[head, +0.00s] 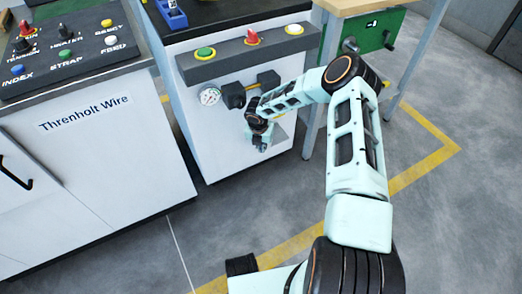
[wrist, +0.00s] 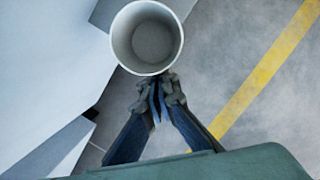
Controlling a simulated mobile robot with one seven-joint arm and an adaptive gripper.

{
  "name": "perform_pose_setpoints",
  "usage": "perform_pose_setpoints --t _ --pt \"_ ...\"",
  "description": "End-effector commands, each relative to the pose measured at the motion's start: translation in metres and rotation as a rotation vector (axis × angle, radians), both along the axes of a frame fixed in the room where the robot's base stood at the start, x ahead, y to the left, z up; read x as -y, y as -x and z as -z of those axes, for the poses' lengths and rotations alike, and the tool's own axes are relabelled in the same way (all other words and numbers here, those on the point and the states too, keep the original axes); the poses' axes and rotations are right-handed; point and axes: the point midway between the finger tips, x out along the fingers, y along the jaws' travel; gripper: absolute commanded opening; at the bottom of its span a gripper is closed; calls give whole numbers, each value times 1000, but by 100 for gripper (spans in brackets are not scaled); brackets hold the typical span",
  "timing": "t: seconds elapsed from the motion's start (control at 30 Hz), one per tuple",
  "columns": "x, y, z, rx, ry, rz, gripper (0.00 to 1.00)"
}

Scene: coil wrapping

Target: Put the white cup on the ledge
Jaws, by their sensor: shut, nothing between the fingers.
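The white cup (wrist: 146,38) shows in the wrist view at the top, its open mouth facing the camera and its inside empty. My gripper (wrist: 158,88) is shut and empty, its fingertips close beside the cup's near rim. I cannot tell whether they touch it. A small grey surface, seemingly the ledge (wrist: 104,14), shows at the cup's left and behind it; what the cup's base rests on is hidden. In the head view my gripper (head: 262,146) is low before the white cabinet's front, with a grey plate (head: 283,132) beside it. I cannot make out the cup there.
The white cabinet (head: 225,140) carries a gauge (head: 209,96) and dark fittings near my wrist, under a button bar (head: 240,53). A control console (head: 65,45) stands left. A wooden table (head: 352,6) with a green box stands behind right. Floor to the right is clear.

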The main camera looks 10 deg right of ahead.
Motion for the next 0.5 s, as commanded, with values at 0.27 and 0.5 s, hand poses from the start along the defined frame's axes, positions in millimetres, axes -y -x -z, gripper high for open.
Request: perform_pose_setpoints --t 0.27,0.5 --pt "2 -3 1 0 2 1 0" --pt "13 -25 2 0 5 2 0"
